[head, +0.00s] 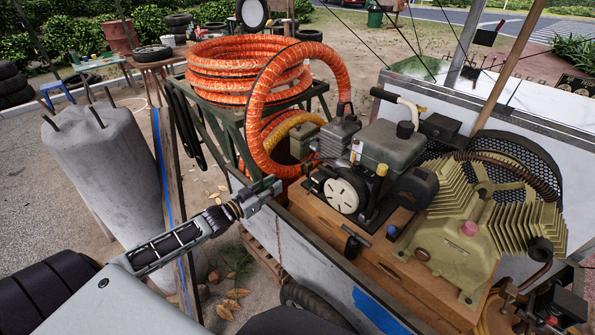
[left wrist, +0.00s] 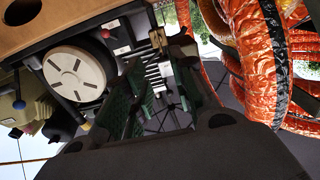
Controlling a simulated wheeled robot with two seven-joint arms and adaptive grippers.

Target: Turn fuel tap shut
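My left gripper (head: 268,190) reaches in from the left, near the left edge of the wooden deck (head: 320,215). It is left of the small engine (head: 385,150) with its white round starter disc (head: 342,194). In the left wrist view my left gripper (left wrist: 165,75) has its two fingers apart, with nothing seen held between them. The starter disc (left wrist: 75,72) and the engine's metal fins (left wrist: 155,75) lie beyond the fingers. A small red knob (left wrist: 105,33) shows beside the disc. I cannot tell for sure which part is the fuel tap. My right gripper is not in view.
An orange hose coil (head: 250,68) sits on a green stand, its loop hanging down beside the engine. The hose (left wrist: 262,60) is close right of the fingers in the wrist view. A ribbed compressor (head: 465,230) stands at right, a grey cylinder (head: 105,165) at left.

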